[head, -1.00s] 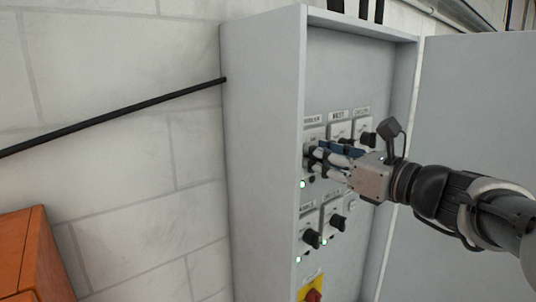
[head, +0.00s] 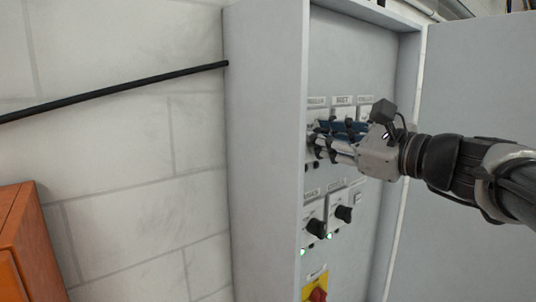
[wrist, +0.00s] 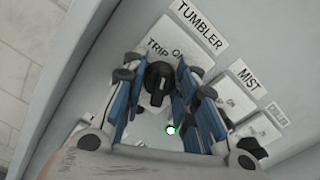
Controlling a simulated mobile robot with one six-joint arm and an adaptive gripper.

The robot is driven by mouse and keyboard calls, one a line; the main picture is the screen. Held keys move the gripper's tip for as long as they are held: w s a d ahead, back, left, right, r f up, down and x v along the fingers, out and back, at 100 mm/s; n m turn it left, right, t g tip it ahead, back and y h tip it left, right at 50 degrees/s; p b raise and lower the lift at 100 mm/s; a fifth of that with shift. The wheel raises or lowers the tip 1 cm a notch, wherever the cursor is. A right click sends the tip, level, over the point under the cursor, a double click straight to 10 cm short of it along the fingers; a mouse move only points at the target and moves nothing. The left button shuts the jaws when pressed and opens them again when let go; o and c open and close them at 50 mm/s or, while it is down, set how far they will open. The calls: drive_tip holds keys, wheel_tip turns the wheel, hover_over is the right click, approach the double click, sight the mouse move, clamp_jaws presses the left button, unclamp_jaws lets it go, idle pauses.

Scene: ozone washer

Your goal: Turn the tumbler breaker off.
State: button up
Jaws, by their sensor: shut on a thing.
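The tumbler breaker shows in the wrist view as a black rotary knob (wrist: 158,84) on a pale plate, under a label (wrist: 200,24) reading TUMBLER. The words TRIP and ON are printed above the knob. A green lamp (wrist: 170,129) is lit below it. My gripper (wrist: 156,80) has its blue-padded fingers on either side of the knob and is shut on it. In the head view my gripper (head: 322,143) is at the upper left of the panel and its fingers hide the tumbler knob.
The MIST breaker plate (wrist: 236,98) is close to the right of my fingers. Two more black knobs (head: 316,229) (head: 343,214) sit below, above a red switch on yellow (head: 317,294). The grey cabinet's side wall (head: 265,150) is close on the left; its open door (head: 480,90) stands right.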

drive_tip(key=n+b, duration=0.6)
drive_tip(key=b, duration=0.1)
drive_tip(key=shift+f, duration=0.25)
drive_tip(key=n+b, duration=0.3)
drive_tip(key=n, duration=0.1)
drive_tip(key=shift+r, duration=0.1)
drive_tip(key=shift+r+n+b, duration=0.1)
drive_tip(key=shift+n+b, duration=0.8)
drive_tip(key=shift+n, duration=0.3)
drive_tip(key=o, duration=1)
drive_tip(key=shift+o, duration=0.2)
drive_tip(key=shift+s, duration=0.1)
